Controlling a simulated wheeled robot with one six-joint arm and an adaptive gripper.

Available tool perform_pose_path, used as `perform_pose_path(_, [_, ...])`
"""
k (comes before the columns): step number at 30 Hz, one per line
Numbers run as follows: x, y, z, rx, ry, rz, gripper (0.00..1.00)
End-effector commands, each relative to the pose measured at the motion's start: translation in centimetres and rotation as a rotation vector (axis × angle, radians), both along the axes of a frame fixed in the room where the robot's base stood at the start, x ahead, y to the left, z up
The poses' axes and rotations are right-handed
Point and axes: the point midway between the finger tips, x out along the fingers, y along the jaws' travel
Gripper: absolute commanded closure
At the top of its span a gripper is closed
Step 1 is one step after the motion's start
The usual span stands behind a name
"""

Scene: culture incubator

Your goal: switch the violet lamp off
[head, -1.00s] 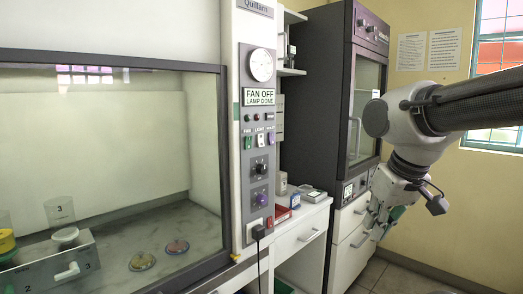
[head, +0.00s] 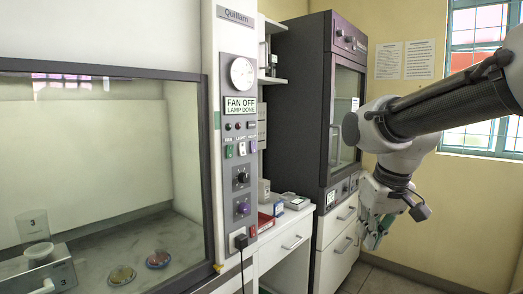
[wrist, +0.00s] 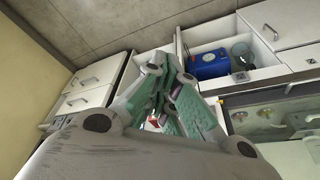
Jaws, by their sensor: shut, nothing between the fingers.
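The control panel (head: 240,150) is on the front post of the hood, left of centre in the head view. It has a sign (head: 238,107) reading "FAN OFF LAMP DONE". Below it is a row of rockers: green (head: 229,151), white (head: 241,148) and violet (head: 252,146). Lower down are a black knob (head: 241,177) and a violet knob (head: 242,208). The rocker positions are too small to tell. My gripper (head: 372,240) hangs well right of the panel, pointing down and touching nothing there. It is shut and empty, with green-padded fingers in the wrist view (wrist: 172,92).
The hood's glass front (head: 90,160) fills the left, with dishes (head: 158,259) inside. A white bench (head: 285,232) and a dark cabinet (head: 305,110) stand between panel and gripper. A cable (head: 241,242) hangs from the panel. The wrist view shows an open compartment with a blue container (wrist: 209,64).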

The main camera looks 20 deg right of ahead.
Motion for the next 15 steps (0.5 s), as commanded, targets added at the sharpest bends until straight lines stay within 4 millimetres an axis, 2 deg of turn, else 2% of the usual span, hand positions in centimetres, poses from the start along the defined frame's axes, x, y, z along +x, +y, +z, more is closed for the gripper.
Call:
perform_pose_path(2, [0.3,-0.8,-0.9,0.074,0.036,-0.120,1.00])
perform_pose_path(5, [1.5,-0.2,-1.8,0.254,0.054,-0.287,1.00])
perform_pose_path(8, [4.1,1.1,-2.0,0.479,0.026,-0.434,1.00])
perform_pose_path(11, [8.3,2.2,-0.7,0.720,-0.055,-0.552,1.00])
perform_pose_path(14, [13.7,2.4,2.2,0.959,-0.192,-0.626,1.00])
perform_pose_path(15, [15.8,2.4,3.8,1.042,-0.256,-0.635,1.00])
